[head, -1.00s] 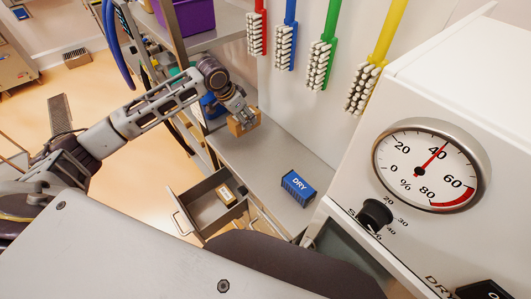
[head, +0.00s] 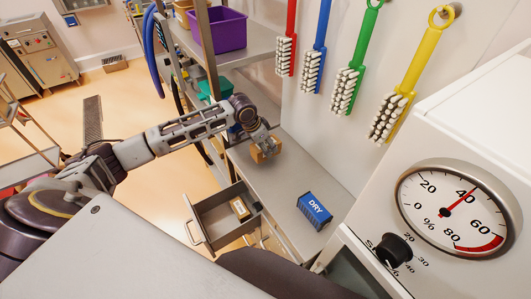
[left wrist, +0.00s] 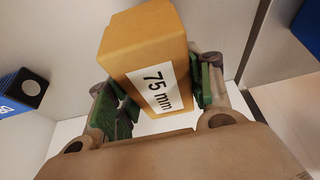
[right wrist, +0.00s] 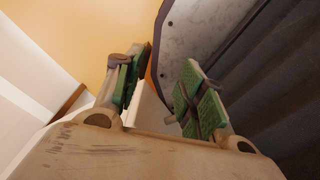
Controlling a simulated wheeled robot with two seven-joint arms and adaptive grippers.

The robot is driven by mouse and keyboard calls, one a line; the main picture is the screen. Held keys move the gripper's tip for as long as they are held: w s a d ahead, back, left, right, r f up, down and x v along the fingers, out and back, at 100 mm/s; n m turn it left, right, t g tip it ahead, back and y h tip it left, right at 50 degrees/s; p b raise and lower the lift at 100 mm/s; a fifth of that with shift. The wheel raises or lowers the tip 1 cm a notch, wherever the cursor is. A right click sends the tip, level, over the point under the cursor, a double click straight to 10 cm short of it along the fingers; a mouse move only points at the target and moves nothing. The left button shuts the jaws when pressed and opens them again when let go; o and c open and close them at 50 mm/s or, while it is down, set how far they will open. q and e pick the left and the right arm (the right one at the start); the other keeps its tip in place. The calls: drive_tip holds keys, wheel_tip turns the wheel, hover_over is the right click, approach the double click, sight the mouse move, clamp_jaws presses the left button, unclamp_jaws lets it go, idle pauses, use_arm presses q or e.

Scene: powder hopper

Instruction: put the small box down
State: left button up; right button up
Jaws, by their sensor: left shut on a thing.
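The small box (head: 266,151) is tan-orange and is in my left gripper (head: 262,142), over the grey bench top beside the wall. In the left wrist view the small box (left wrist: 150,55) carries a white "75 mm" label and sits between the green finger pads of my left gripper (left wrist: 160,92), which is shut on it. I cannot tell whether its underside touches the bench. My right gripper (right wrist: 165,92) shows only in its own wrist view, with its green-padded fingers apart and nothing between them.
A blue "DRY" box (head: 314,211) stands on the bench (head: 290,170), nearer me. An open drawer (head: 213,216) with a small labelled item (head: 240,208) juts out below. A purple bin (head: 222,30) sits on the shelf above. Brushes hang on the wall. A white dial housing (head: 480,130) bounds the right.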

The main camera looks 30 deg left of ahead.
use_arm(q)
drive_tip(key=shift+f, duration=2.05)
drive_tip(key=shift+f+p, duration=0.1)
drive_tip(key=shift+p, duration=0.2)
drive_tip(key=o, duration=1.1)
drive_tip(key=shift+s+a+r, duration=0.15)
drive_tip(key=shift+s+r, duration=0.05)
drive_tip(key=shift+r, duration=0.5)
drive_tip(key=b+v, duration=0.1)
drive_tip(key=v, duration=0.9)
drive_tip(key=shift+s+r+b, duration=0.2)
drive_tip(key=shift+r+b, duration=0.1)
drive_tip(key=shift+b, duration=0.05)
